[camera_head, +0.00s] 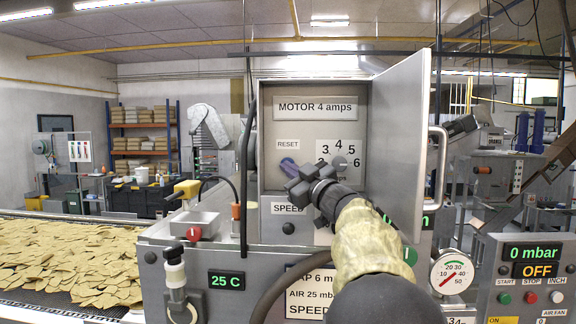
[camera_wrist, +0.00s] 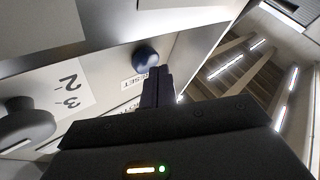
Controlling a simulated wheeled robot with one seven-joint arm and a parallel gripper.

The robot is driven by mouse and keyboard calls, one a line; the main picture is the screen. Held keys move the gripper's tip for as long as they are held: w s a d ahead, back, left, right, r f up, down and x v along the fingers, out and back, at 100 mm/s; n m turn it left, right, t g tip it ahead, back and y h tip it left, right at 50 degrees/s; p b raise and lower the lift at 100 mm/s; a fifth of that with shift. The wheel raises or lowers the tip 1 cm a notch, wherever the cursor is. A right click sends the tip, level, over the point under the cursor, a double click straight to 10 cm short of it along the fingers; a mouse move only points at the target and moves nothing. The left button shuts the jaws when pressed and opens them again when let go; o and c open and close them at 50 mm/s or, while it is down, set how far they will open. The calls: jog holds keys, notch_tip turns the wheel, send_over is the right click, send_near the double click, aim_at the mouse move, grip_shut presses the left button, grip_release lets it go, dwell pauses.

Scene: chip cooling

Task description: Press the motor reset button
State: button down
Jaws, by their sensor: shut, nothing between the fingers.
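The blue reset button (camera_head: 288,165) is on the back panel inside an open grey control box (camera_head: 262,130), just under its RESET label (camera_head: 289,144). It also shows as a dark blue round knob in the wrist view (camera_wrist: 146,57). My gripper (camera_head: 295,178) reaches into the box and partly covers the button from below right. In the wrist view its fingertips (camera_wrist: 157,74) are together and empty, and overlap the view right beside the button. I cannot tell whether they touch it.
A numbered amps dial (camera_head: 340,161) sits right of the button, its knob (camera_wrist: 28,125) large in the wrist view. The box door (camera_head: 400,130) stands open on the right. A black cable (camera_head: 244,180) runs down the left side. A conveyor of chips (camera_head: 70,260) lies left.

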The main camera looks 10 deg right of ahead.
jog(key=shift+w+d+p, duration=0.15)
jog(key=shift+w+p, duration=0.25)
jog(key=shift+w, duration=0.05)
dwell(0.8)
jog(key=shift+s, duration=0.1)
jog(key=shift+s+f+b, duration=0.1)
jog(key=shift+s+b, duration=0.2)
jog(key=shift+b, duration=0.05)
jog(key=shift+s+a, duration=0.3)
jog(key=shift+s, duration=0.15)
jog(key=s+b, duration=0.1)
jog(key=s+a, duration=0.1)
jog(key=s, duration=0.1)
jog(key=s+b, duration=0.1)
jog(key=shift+s+a+b, duration=0.25)
jog(key=shift+s+b, duration=0.1)
jog(key=shift+s, duration=0.05)
dwell(0.4)
